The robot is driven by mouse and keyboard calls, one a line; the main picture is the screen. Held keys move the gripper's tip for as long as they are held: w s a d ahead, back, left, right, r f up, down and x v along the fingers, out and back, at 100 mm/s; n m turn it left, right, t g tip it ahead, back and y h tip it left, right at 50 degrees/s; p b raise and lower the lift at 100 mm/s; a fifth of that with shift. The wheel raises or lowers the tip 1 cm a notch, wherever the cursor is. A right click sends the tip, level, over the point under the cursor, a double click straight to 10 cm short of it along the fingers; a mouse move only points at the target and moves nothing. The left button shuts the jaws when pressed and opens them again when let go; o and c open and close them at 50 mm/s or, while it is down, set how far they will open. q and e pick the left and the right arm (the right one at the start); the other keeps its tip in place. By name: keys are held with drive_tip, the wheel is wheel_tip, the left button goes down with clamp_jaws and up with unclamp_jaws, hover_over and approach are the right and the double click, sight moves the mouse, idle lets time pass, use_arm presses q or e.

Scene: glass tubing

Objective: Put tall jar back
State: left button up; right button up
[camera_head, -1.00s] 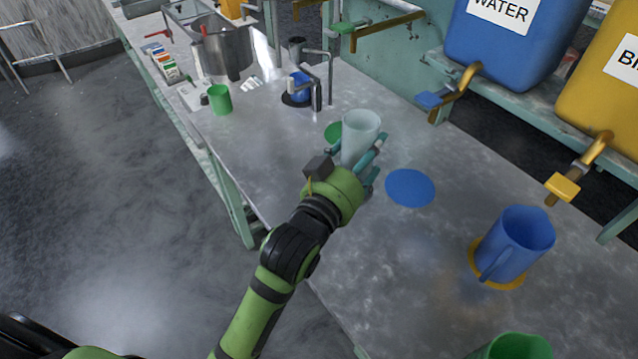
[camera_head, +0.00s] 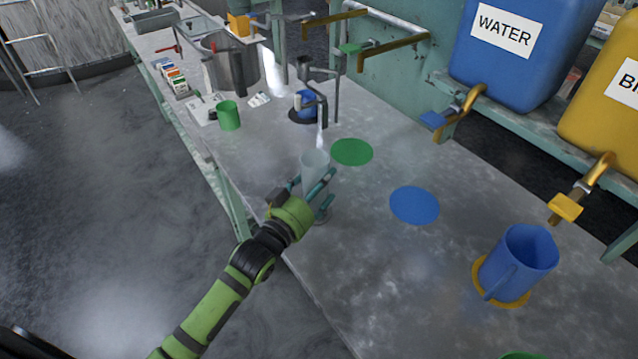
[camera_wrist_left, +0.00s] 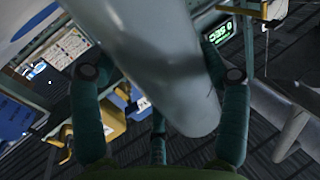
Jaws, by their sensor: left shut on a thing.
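The tall jar (camera_head: 314,166) is a pale, translucent cylinder and stands roughly upright over the left part of the workbench. My left gripper (camera_head: 318,190) is shut on its lower part, with teal fingers around it. In the left wrist view the jar (camera_wrist_left: 160,60) fills the middle as a grey-blue cylinder, between the fingers of the gripper (camera_wrist_left: 162,115). The jar's bottom is partly hidden by the fingers, so I cannot tell whether it touches the bench. My right gripper is not in view.
A bare green disc (camera_head: 352,152) and a bare blue disc (camera_head: 414,205) lie on the bench. A blue pitcher (camera_head: 517,263) stands on a yellow disc. A green cup (camera_head: 229,115), a metal pot (camera_head: 231,62) and a burner with a spout (camera_head: 306,105) stand farther back.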

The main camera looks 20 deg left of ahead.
use_arm(q)
drive_tip(key=shift+f, duration=0.15)
drive_tip(key=o, duration=1.3)
drive_tip(key=shift+r, duration=0.25)
drive_tip(key=shift+s+f, duration=0.15)
drive_tip(key=shift+s, duration=0.25)
drive_tip(key=b+v, duration=0.1)
drive_tip(key=v, duration=1)
drive_tip(key=shift+s+a, duration=0.1)
